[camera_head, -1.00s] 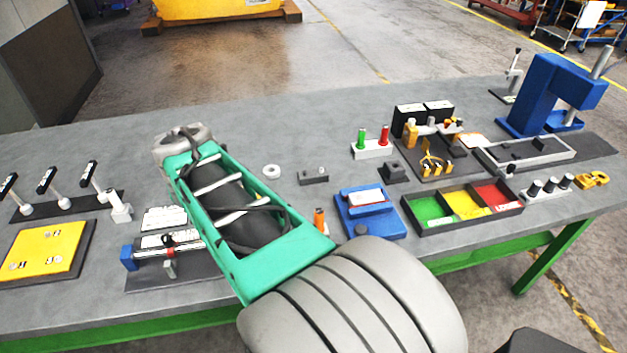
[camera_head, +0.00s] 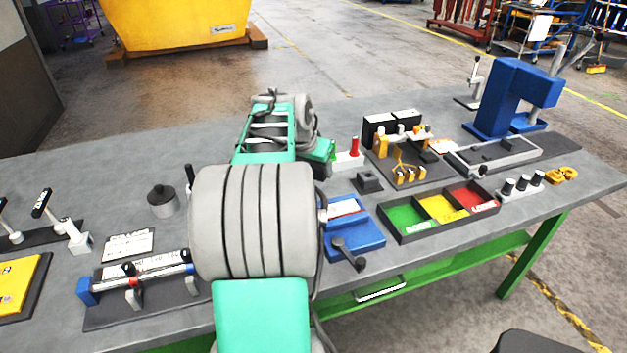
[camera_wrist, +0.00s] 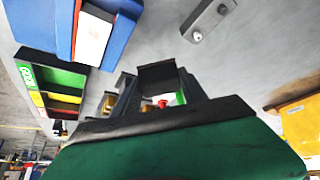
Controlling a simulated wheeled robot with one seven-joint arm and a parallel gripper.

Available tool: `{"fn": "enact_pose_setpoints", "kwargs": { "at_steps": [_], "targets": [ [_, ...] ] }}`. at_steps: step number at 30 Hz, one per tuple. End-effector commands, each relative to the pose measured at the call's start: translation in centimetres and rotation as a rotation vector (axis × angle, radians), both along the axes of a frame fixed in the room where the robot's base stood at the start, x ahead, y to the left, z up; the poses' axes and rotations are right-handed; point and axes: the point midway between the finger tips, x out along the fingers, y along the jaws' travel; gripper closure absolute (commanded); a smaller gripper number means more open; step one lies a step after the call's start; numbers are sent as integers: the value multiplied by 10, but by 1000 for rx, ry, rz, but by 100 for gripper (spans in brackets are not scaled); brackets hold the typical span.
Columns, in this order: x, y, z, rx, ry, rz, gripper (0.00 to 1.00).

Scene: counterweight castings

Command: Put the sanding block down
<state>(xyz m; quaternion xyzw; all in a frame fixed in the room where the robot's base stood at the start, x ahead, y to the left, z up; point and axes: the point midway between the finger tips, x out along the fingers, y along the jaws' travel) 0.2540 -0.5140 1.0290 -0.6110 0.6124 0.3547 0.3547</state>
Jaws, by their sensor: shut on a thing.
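My gripper (camera_wrist: 159,88) shows in the wrist view as two dark fingers rising from a dark hand base with a green body below. The fingers are shut on a small dark block, which I take to be the sanding block (camera_wrist: 158,73). It sits at the fingertips with the grey bench top behind it. Whether it touches the bench cannot be told. In the head view my own green and grey arm hides the fingers and the held block.
On the bench (camera_head: 100,175) are a blue vise (camera_head: 352,236), a green, yellow and red tray (camera_head: 392,238), a small black block (camera_head: 370,181), a red peg (camera_head: 354,146) and a dark round pot (camera_head: 162,201). A blue press (camera_head: 505,97) stands at the right. Bare bench shows at the back left.

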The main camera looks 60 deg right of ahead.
Motion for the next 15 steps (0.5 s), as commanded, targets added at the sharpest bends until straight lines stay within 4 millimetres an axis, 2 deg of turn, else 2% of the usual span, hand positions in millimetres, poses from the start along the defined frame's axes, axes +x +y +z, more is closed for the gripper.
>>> {"fn": "enact_pose_setpoints", "kwargs": {
  "at_steps": [1, 6, 13, 15],
  "targets": [
    [8, -12, -4, 3, 1, 0, 88],
    [24, -37, -43, 1, 1, 0, 88],
    [34, -53, -67, 0, 0, 2, 88],
    [33, -52, -81, 2, 2, 1, 88]
  ]
}}
